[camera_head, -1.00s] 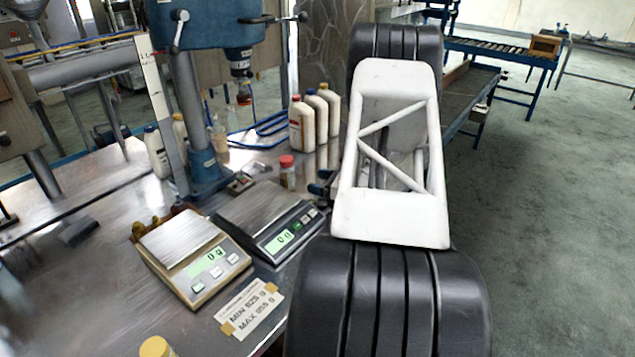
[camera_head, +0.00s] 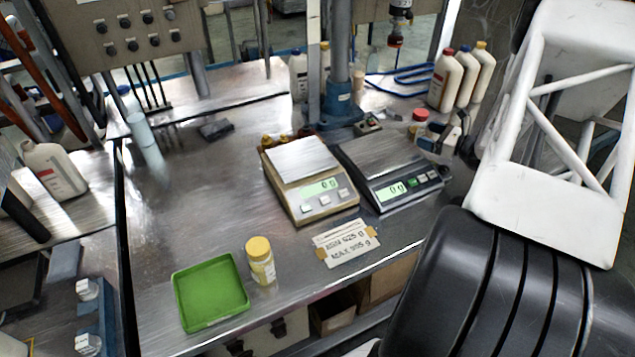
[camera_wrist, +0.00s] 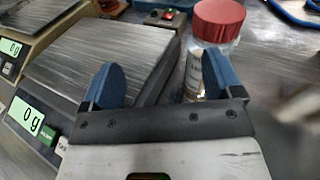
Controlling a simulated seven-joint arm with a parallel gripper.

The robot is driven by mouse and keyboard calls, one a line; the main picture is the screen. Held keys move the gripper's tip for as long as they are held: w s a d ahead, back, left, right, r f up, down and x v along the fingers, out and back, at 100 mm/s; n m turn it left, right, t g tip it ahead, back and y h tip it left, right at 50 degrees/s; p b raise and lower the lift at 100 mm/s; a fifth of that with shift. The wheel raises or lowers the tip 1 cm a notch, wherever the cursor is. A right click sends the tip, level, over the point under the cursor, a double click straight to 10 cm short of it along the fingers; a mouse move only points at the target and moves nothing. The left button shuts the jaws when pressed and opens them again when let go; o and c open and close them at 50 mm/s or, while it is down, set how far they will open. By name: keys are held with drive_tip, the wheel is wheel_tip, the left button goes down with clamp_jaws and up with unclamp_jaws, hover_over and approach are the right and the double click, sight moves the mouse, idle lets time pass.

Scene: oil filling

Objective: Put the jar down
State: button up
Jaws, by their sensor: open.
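A clear jar with a red lid and a pale label (camera_head: 419,117) stands upright on the metal table, behind the dark scale. My gripper (camera_head: 448,138) is just to its right in the head view. In the wrist view the gripper (camera_wrist: 162,82) is open, with its blue fingers apart and nothing held. The red-lidded jar (camera_wrist: 218,20) is beyond the right finger, which hides part of its body. I cannot tell whether finger and jar touch. Another jar, with a yellow lid (camera_head: 260,262), stands upright beside a green tray (camera_head: 210,292) near the table's front edge.
A beige scale (camera_head: 308,180) and a dark scale (camera_head: 390,170) stand side by side, both platforms empty and reading 0 g. A taped paper label (camera_head: 346,242) lies in front. Several white bottles (camera_head: 445,80) stand behind, near a blue drill-like stand (camera_head: 340,95).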

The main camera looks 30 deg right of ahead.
drive_tip(key=a+r+n+g+y, duration=0.1)
drive_tip(key=a+r+n+g, duration=0.35)
drive_tip(key=a, duration=0.65)
drive_tip(key=a+r+n+g, duration=0.3)
drive_tip(key=a+r+n, duration=0.25)
drive_tip(key=a, duration=0.55)
drive_tip(key=a+r+n+g+y, duration=0.1)
drive_tip(key=a+r+n+g, duration=0.4)
drive_tip(key=a, duration=0.7)
drive_tip(key=s+a+r+n+h, duration=0.4)
drive_tip(key=s+a+n, duration=0.3)
drive_tip(key=s, duration=0.5)
drive_tip(key=s+a+r+n+h, duration=0.4)
drive_tip(key=s+a+n, duration=0.3)
drive_tip(key=s+a, duration=0.4)
drive_tip(key=shift+s+r+n+h, duration=0.15)
drive_tip(key=shift+s+n+h, duration=0.25)
drive_tip(key=shift+s+h, duration=0.25)
drive_tip(key=shift+a, duration=0.1)
drive_tip(key=shift+o, duration=0.5)
drive_tip(key=shift+w, duration=0.1)
